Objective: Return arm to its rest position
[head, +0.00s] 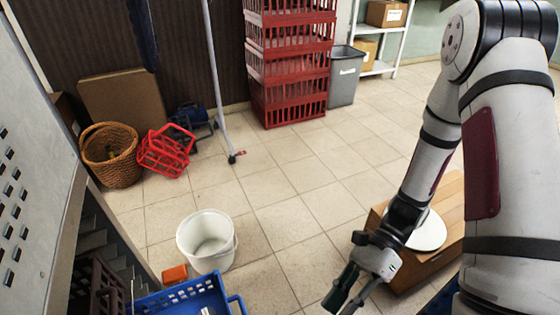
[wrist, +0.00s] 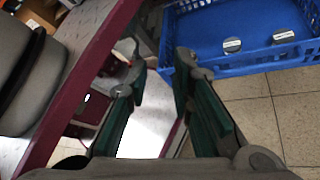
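My gripper (head: 345,300) is at the lower middle of the head view, at the end of my arm, which comes in from the right. In the wrist view my gripper (wrist: 158,68) has its two green-padded fingers apart, with nothing held between them. It hangs over the tiled floor, to the right of the blue crate and clear of it in the head view. Part of the fingers is cut off by the lower edge of the head view.
A blue crate (head: 185,297) stands lower left; the wrist view shows small jars (wrist: 232,45) in it. A white bucket (head: 182,243) stands behind it. A brown wooden box (head: 425,268) with a white round top is close beside my arm. Red crates (head: 290,68) are stacked behind; mid-floor is clear.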

